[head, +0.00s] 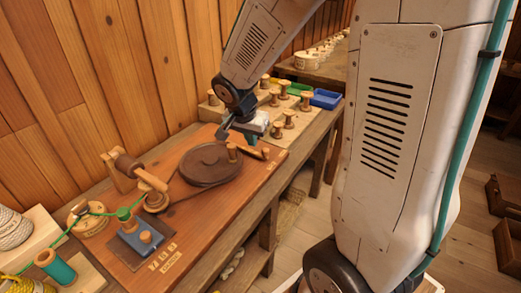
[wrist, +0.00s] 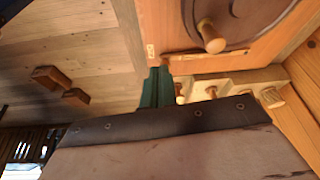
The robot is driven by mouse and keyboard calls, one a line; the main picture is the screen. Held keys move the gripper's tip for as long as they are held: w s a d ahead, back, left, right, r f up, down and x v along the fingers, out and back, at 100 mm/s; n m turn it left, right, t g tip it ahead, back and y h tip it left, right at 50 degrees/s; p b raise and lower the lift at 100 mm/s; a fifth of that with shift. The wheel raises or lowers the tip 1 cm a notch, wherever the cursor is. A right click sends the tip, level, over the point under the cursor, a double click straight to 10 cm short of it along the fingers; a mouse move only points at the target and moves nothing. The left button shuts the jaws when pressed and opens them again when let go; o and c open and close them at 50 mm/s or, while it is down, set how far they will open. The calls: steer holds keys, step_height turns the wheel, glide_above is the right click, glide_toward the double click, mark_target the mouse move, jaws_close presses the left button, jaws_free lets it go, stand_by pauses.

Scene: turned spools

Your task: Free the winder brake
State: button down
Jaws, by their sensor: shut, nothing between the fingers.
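The winder is a wooden board (head: 215,225) on the bench, with a dark round wheel (head: 205,167) that has an upright wooden knob (head: 232,152). In the wrist view the wheel (wrist: 250,15) and its knob (wrist: 211,38) show at upper right. A short wooden bar (head: 252,152) lies at the wheel's right edge, and it may be the brake; whether it presses on the wheel I cannot tell. My gripper (head: 250,136) is over the board's far right end, close to that bar. In the wrist view its green fingers (wrist: 155,88) are together and empty.
Several wooden spools (head: 284,90) stand on a pale board behind my gripper, beside blue (head: 326,99) and green trays. A spindle (head: 128,166), a blue block (head: 138,240) and green thread are at the left. The plank wall borders the bench; open floor (head: 292,240) lies right.

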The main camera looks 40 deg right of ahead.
steer(key=x, duration=1)
steer(key=shift+s+d+f, duration=0.1)
steer(key=shift+w+d, duration=0.3)
steer(key=shift+d, duration=0.25)
steer(key=shift+w+d, duration=0.35)
steer(key=shift+d, duration=0.25)
steer(key=shift+w+d, duration=0.35)
steer(key=shift+d, duration=0.2)
